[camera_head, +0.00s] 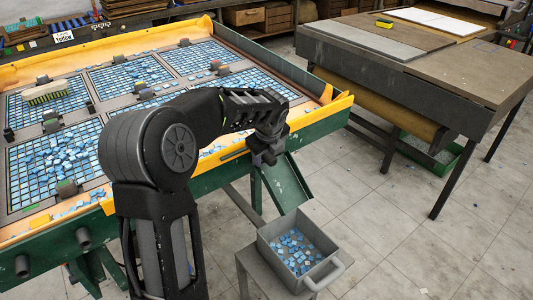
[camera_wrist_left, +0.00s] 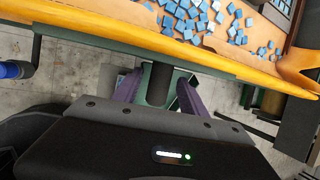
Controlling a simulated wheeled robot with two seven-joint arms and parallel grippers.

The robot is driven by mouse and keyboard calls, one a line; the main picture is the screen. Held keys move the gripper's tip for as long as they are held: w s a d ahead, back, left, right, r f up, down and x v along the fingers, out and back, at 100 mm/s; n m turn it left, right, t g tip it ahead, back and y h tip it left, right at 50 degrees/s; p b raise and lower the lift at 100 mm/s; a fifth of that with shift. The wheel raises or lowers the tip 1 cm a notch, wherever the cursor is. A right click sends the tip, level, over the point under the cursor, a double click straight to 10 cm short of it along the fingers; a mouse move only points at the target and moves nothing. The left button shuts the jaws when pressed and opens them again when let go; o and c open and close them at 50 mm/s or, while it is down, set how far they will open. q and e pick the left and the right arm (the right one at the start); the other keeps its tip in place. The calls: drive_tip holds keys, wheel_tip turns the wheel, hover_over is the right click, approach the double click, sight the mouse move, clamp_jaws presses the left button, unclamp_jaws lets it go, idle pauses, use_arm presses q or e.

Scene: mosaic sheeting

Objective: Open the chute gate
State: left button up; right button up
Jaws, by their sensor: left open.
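The green chute (camera_head: 287,183) slopes down from the front right corner of the orange-rimmed table. My left gripper (camera_head: 266,155) is at the top of the chute, by the table's orange lip, and covers part of that area. In the left wrist view, its purple fingers are apart on either side of a dark cylindrical knob (camera_wrist_left: 159,82) below the lip. I cannot tell whether they touch it. The knob looks like the gate's handle; the gate plate itself is not clearly seen. Blue tiles (camera_wrist_left: 190,20) lie in the orange trough behind the lip. My right gripper is out of view.
A grey bin (camera_head: 268,248) with blue and white tiles stands on a small stand below the chute. The table's grid holds many loose tiles and a brush (camera_head: 45,93). A workbench (camera_head: 440,70) stands at the right.

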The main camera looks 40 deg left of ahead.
use_arm(q)
drive_tip(key=shift+c, duration=0.4)
clamp_jaws()
idle(0.9)
